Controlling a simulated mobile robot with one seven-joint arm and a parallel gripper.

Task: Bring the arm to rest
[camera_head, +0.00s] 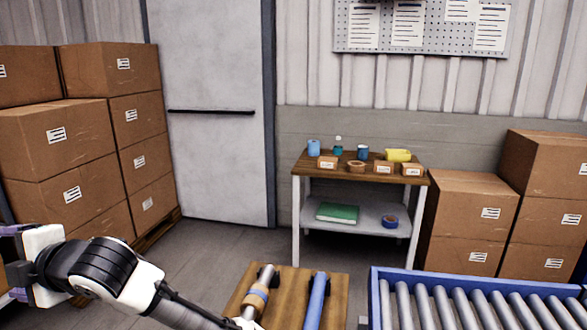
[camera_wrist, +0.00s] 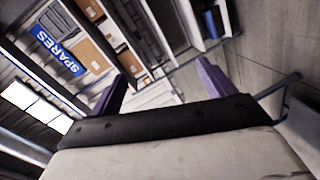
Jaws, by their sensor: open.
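My arm reaches to the left edge of the head view, low in the picture. My gripper (camera_head: 14,262) is at that edge, partly cut off, with its purple fingers apart. In the wrist view my gripper (camera_wrist: 160,86) shows two purple fingers spread wide with nothing between them. The gripper is tilted, and it looks toward shelving and a blue SPARES sign. No object is in its grasp.
Stacked cartons (camera_head: 60,150) stand close behind my gripper. A wooden surface (camera_head: 338,300) with a blue bar (camera_head: 316,302) is at the bottom centre, beside a roller conveyor (camera_head: 470,305). A small table (camera_head: 340,168) holds several items by the wall. Open floor lies between.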

